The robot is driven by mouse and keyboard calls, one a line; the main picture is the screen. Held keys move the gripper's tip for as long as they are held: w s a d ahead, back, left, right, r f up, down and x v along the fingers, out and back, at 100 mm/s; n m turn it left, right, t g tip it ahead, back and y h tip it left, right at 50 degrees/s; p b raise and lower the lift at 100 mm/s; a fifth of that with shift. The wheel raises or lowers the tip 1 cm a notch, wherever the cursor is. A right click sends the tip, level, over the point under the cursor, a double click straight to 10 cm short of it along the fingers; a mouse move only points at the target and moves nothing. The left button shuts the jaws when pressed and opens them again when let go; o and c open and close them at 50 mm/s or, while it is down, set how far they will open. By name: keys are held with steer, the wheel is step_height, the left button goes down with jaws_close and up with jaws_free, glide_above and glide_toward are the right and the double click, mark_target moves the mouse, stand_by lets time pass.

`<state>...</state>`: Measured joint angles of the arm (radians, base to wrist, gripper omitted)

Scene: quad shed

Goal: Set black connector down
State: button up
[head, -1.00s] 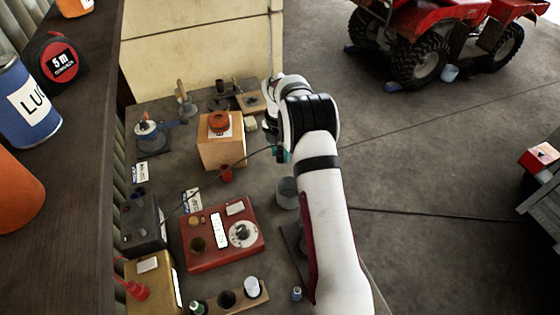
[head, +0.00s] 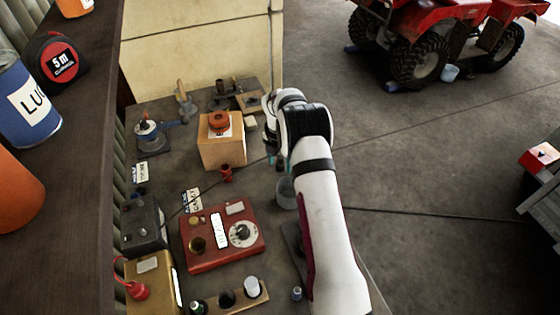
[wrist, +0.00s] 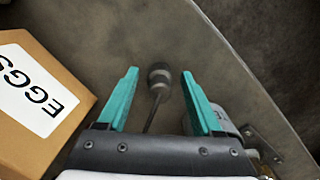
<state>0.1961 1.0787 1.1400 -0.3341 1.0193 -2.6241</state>
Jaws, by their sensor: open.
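The black connector (wrist: 158,76) shows in the wrist view between the two teal fingers of my gripper (wrist: 160,78), with a visible gap on each side. It is a short dark cylinder with a lighter grey band, and a dark cable (wrist: 151,115) runs from it back toward my gripper. It appears to rest on the grey bench top (wrist: 130,45). My gripper is open and holds nothing. In the head view my gripper (head: 277,158) is right of the cardboard box, and a small dark shape between its fingers looks like the connector (head: 280,164).
The cardboard EGGS box (wrist: 35,95) stands close left of my gripper. A grey cup (head: 286,193) stands close by toward the front. A small red cup (head: 226,173) and a red panel box (head: 222,238) are to the left. The bench edge is close on the right.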

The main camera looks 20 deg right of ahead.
mark_target(278, 164)
step_height(278, 164, up, 12)
steer(key=r, duration=0.1)
steer(key=s+a+r+m, duration=0.7)
steer(key=s+r+m, duration=0.2)
steer(key=s+m, duration=0.25)
steer(key=s+a+m+y, duration=0.1)
steer(key=s+a+m, duration=0.3)
steer(key=s+m, duration=0.5)
steer(key=s+a+m+y, duration=0.1)
steer(key=s+a+m, duration=0.3)
steer(key=s+m, duration=0.6)
steer(key=s, duration=0.8)
steer(key=shift+s+f+g, duration=0.3)
steer(key=shift+f, duration=0.1)
